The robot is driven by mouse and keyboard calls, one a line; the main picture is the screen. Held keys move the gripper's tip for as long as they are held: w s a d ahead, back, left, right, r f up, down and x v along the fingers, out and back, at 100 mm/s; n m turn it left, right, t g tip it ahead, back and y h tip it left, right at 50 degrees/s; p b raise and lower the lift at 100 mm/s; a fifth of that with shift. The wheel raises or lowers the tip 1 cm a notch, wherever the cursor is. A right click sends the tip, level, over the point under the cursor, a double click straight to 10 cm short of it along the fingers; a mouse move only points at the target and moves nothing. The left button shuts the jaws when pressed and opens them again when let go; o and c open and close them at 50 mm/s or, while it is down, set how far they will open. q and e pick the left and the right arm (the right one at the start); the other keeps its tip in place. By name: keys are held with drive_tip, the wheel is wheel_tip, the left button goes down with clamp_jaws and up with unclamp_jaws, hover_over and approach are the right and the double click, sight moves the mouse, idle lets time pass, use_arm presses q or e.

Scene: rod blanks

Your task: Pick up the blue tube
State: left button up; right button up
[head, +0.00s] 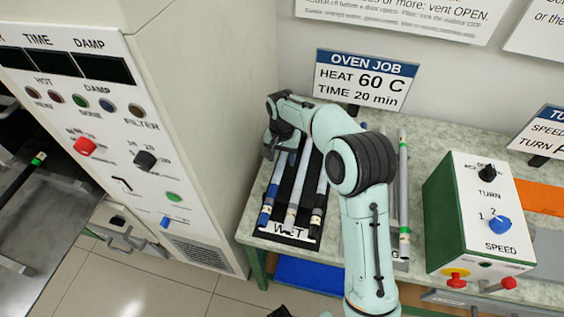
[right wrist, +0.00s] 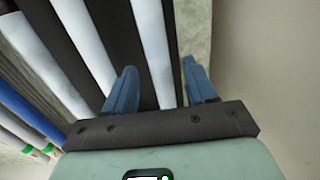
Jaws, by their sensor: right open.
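A pale tube with a blue near end (head: 266,213) lies leftmost in the black tray marked WET (head: 287,236). Beside it lie a pale tube (head: 296,195) and a tube with a dark near end (head: 317,215). My right gripper (head: 275,148) is over the far left end of this tray. In the right wrist view, its open blue fingers (right wrist: 158,88) sit either side of a white tube length (right wrist: 153,45), with nothing visibly gripped. A bright blue length (right wrist: 28,107) shows at the left there. My forearm hides part of the tubes in the head view.
A tall oven cabinet (head: 205,110) stands close left of the tray. A green-banded tube (head: 404,190) lies right of my arm. A green and white control box (head: 481,210) stands at the right. An OVEN JOB sign (head: 361,80) stands behind.

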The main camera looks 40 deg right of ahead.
drive_tip(key=shift+f, duration=0.5)
drive_tip(key=shift+c, duration=0.3)
clamp_jaws()
drive_tip(key=shift+r, duration=0.15)
